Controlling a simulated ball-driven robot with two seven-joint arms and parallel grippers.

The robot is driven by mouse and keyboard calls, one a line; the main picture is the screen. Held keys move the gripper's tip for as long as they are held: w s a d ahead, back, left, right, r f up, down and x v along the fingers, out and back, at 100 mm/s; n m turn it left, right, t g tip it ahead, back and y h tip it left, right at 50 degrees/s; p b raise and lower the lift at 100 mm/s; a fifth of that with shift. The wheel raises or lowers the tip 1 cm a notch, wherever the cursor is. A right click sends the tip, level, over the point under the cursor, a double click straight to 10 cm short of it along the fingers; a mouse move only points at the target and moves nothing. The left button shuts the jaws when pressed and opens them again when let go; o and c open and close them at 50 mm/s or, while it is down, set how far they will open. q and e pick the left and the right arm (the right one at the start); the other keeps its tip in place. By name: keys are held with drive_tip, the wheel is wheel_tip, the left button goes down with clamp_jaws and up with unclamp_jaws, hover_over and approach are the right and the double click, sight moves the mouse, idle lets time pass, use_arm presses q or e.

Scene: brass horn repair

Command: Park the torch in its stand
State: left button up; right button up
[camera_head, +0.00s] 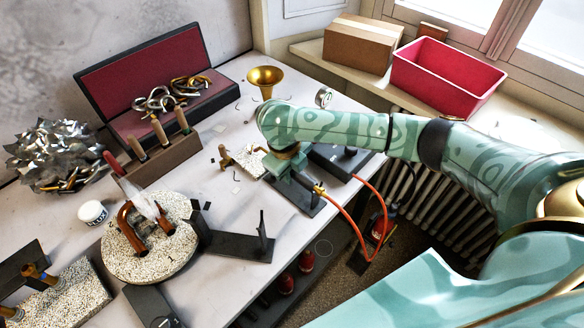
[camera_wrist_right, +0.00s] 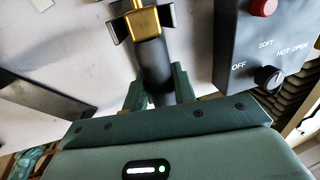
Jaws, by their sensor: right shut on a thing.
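The torch has a dark handle (camera_wrist_right: 152,62) and a brass collar (camera_wrist_right: 143,22), seen in the right wrist view. My right gripper (camera_wrist_right: 160,88) is shut on the handle. The collar lies between the dark prongs of what looks like the stand's fork (camera_wrist_right: 118,30); I cannot tell whether it rests fully on them. In the head view my right gripper (camera_head: 284,166) is low over the stand's dark base (camera_head: 304,202) and hides most of the torch. The torch's brass rear fitting (camera_head: 318,189) shows, with the orange hose attached. My left gripper is not in view.
A dark control box (camera_wrist_right: 262,45) with knob and red button stands close right of the torch. The orange hose (camera_head: 352,221) loops off the table edge. A dark bracket (camera_head: 235,245) and round speckled pad (camera_head: 150,262) lie left, a brass bell (camera_head: 265,78) behind.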

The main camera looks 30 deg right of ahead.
drive_tip(key=shift+p, duration=0.4)
idle(0.4)
drive_tip(key=o, duration=1.5)
drive_tip(key=shift+f, duration=0.1)
drive_tip(key=shift+o, duration=0.2)
wheel_tip(320, 180, up, 8)
drive_tip(key=p, duration=0.9)
